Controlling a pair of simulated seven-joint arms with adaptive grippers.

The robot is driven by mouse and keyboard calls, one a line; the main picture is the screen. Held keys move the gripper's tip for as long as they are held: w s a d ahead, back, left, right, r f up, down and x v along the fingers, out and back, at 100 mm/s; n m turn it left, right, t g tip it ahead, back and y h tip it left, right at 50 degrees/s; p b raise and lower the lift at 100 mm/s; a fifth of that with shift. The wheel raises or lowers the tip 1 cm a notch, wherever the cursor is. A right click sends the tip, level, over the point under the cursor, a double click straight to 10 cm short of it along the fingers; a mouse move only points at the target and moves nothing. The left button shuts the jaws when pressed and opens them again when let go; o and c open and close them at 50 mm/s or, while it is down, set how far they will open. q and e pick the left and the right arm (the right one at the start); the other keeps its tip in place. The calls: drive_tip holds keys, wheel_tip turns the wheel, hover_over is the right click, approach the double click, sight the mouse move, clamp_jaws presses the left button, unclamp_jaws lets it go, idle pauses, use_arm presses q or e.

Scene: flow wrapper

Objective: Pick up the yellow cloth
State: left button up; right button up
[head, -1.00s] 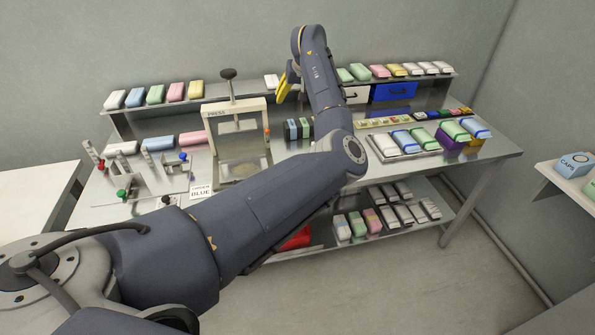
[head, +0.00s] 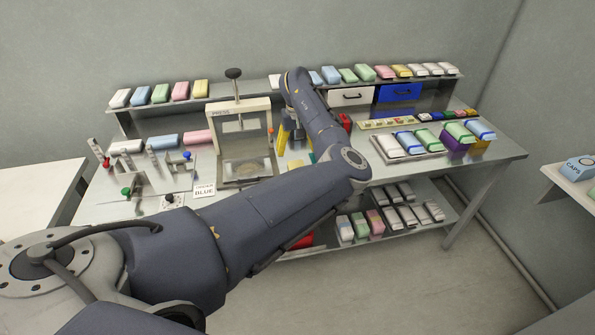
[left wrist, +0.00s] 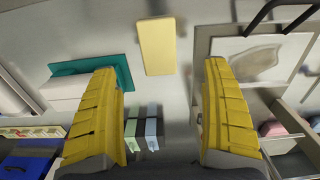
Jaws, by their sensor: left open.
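The yellow cloth appears as a pale yellow flat rectangle (left wrist: 157,45) on the grey bench top in the left wrist view, at the top middle. My left gripper (left wrist: 160,72) is open, with its two yellow fingers apart and nothing between them. The cloth lies ahead of the gap between the fingertips. In the head view my left gripper (head: 284,138) points down over the bench just right of the press, mostly hidden by its arm. My right gripper is not in view.
The press (head: 240,140) stands close left of my gripper. In the left wrist view a teal-edged white block (left wrist: 95,75) sits beside the left finger, with small blue and green packs (left wrist: 143,128) between the fingers' bases. A tray (head: 410,148) of wrapped bars lies to the right.

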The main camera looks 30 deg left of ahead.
use_arm(q)
drive_tip(key=shift+w+f, duration=0.15)
drive_tip(key=shift+f, duration=4.7)
drive_tip(key=shift+c, duration=0.2)
drive_tip(key=c, duration=0.9)
